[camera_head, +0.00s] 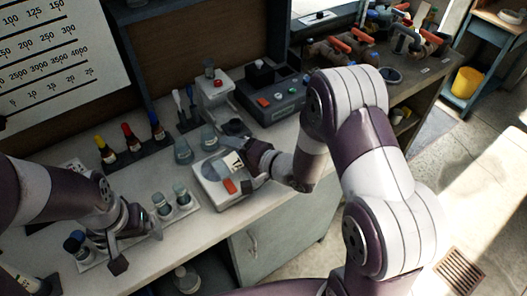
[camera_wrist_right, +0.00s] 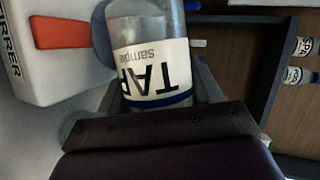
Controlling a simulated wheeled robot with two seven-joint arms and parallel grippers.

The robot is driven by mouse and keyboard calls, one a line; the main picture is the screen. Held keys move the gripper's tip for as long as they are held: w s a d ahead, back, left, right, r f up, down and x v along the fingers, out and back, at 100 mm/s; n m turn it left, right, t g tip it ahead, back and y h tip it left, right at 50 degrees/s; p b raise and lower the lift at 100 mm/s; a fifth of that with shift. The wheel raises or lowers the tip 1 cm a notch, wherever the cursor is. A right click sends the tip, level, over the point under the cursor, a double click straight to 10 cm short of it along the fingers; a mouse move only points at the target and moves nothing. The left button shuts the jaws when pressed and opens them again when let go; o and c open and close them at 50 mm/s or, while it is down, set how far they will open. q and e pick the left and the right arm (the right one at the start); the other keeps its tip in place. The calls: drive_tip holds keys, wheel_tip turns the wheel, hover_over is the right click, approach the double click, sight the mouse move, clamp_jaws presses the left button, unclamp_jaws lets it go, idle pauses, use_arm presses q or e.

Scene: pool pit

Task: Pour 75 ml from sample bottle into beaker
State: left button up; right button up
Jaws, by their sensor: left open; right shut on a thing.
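My right gripper (camera_head: 246,156) is shut on the sample bottle (camera_wrist_right: 150,25), a clear bottle with a white and blue label reading "TAP sample" (camera_wrist_right: 155,75). In the head view its label (camera_head: 232,163) shows above the white stirrer (camera_head: 212,190); the bottle's exact tilt and mouth are hard to make out. Two clear beaker-like glass vessels (camera_head: 183,151) (camera_head: 208,138) stand behind and left of the stirrer. I cannot tell which vessel is the task's beaker. My left gripper (camera_head: 128,250) is open and empty at the front left, beside the white tray.
The white tray (camera_head: 150,232) holds a blue-capped bottle (camera_head: 75,243) and small glass vessels (camera_head: 162,204). Dropper bottles with yellow, red and blue caps (camera_head: 130,137) stand at the back. A grey device (camera_head: 270,92) stands behind my right gripper. The front bench edge is near.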

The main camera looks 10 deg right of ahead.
drive_tip(key=shift+d+f+m+y, duration=0.1)
drive_tip(key=shift+f+m+y, duration=0.1)
drive_tip(key=shift+m+y, duration=0.25)
idle(0.9)
drive_tip(key=shift+s+a+f+m, duration=0.1)
drive_tip(key=shift+a+m, duration=0.15)
drive_tip(key=shift+a, duration=0.1)
idle(0.7)
drive_tip(key=shift+r+m+y+p, duration=0.35)
drive_tip(key=shift+m+p, duration=0.05)
drive_tip(key=shift+p, duration=0.35)
idle(0.7)
drive_tip(key=shift+r+m+p, duration=0.2)
drive_tip(key=shift+m+p, duration=0.1)
idle(0.5)
